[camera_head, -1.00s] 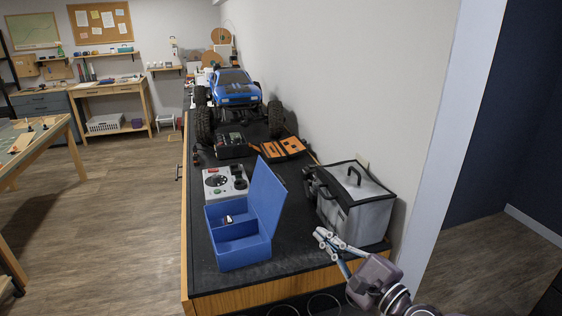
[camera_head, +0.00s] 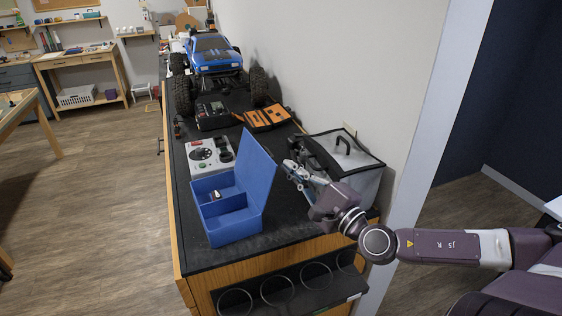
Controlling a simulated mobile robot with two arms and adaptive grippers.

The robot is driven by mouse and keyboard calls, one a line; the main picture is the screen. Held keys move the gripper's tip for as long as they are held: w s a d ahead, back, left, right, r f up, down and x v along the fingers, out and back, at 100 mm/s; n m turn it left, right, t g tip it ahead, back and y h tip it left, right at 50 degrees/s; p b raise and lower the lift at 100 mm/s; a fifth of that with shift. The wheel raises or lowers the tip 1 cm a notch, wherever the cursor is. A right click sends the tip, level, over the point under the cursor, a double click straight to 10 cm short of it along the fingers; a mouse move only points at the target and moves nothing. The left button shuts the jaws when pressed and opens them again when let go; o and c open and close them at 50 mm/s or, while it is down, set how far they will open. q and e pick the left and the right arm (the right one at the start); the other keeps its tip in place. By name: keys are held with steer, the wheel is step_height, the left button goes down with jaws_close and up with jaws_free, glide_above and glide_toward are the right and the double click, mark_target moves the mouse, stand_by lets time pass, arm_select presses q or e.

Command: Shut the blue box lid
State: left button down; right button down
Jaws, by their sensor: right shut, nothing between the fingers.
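The blue box (camera_head: 228,225) stands near the front of the black bench top. Its lid (camera_head: 256,172) is raised about upright along the box's right side. The box has compartments, and a small pale item (camera_head: 216,195) lies in one of them. My right gripper (camera_head: 290,168) is shut and empty, just right of the raised lid, with its fingers pointing left and back. A small gap seems to lie between the fingertips and the lid. My left gripper is not in view.
A grey device (camera_head: 208,155), an orange tool pouch (camera_head: 266,117) and a blue RC crawler (camera_head: 214,58) sit farther back. Round holders (camera_head: 277,290) hang at the bench front.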

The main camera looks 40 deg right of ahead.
steer(key=shift+w+a+r, duration=0.1)
steer(key=shift+w+r, duration=0.05)
steer(key=shift+w, duration=0.9)
steer(key=shift+w+r, duration=0.15)
steer(key=shift+w, duration=0.85)
steer(key=shift+w+f, duration=0.1)
steer(key=shift+w, duration=0.1)
